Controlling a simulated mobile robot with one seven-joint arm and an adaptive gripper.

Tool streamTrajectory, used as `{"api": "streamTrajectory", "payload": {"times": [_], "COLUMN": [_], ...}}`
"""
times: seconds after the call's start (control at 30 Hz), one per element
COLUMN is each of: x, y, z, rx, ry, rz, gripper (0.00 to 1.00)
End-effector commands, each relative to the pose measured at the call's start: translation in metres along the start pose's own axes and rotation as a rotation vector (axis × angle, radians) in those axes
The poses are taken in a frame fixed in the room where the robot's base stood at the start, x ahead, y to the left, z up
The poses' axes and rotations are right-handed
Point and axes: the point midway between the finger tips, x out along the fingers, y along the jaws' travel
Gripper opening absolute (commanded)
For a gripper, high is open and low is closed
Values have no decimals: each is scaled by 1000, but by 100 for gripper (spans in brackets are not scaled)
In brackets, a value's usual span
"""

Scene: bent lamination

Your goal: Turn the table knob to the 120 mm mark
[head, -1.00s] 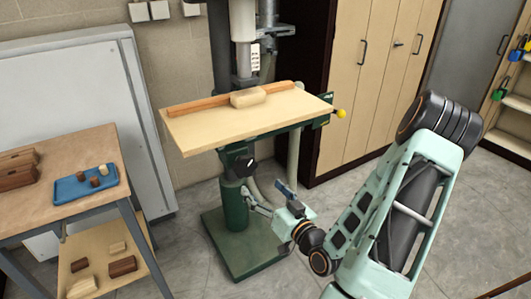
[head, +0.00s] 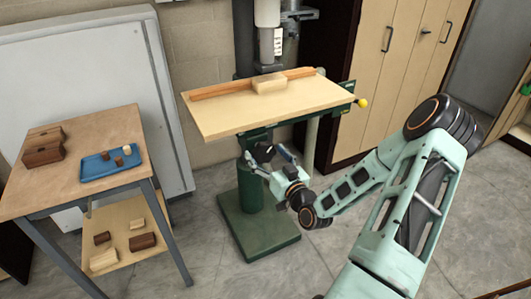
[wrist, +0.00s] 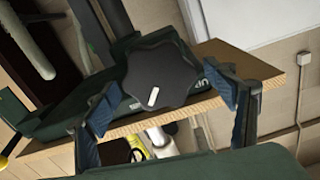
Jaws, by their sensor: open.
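The table knob (wrist: 160,78) is a black lobed knob with a white pointer mark, seen large in the wrist view. It sits under the drill press table (head: 225,117), and in the head view the dark knob (head: 263,153) shows partly beside my gripper (head: 270,168). In the wrist view my gripper (wrist: 168,108) is open. Its blue-padded fingers stand on either side of the knob, apart from it as far as I can tell. Part of a white "UP" marking shows right of the knob. I cannot see the 120 mm mark or a readable scale.
A wooden block (head: 269,84) and an orange fence (head: 222,90) lie on the drill table. A yellow ball handle (head: 362,103) sticks out at its right. A workbench (head: 60,190) with a blue tray (head: 100,166) stands at left. Tall cabinets (head: 380,80) stand behind right.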

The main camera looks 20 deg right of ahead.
Motion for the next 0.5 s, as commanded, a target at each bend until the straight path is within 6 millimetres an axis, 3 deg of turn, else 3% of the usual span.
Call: {"api": "streamTrajectory", "payload": {"times": [0.33,0.5], "x": [4,4], "y": [0,0], "z": [0,0], "rx": [0,0], "ry": [0,0], "rz": [0,0], "gripper": [76,57]}}
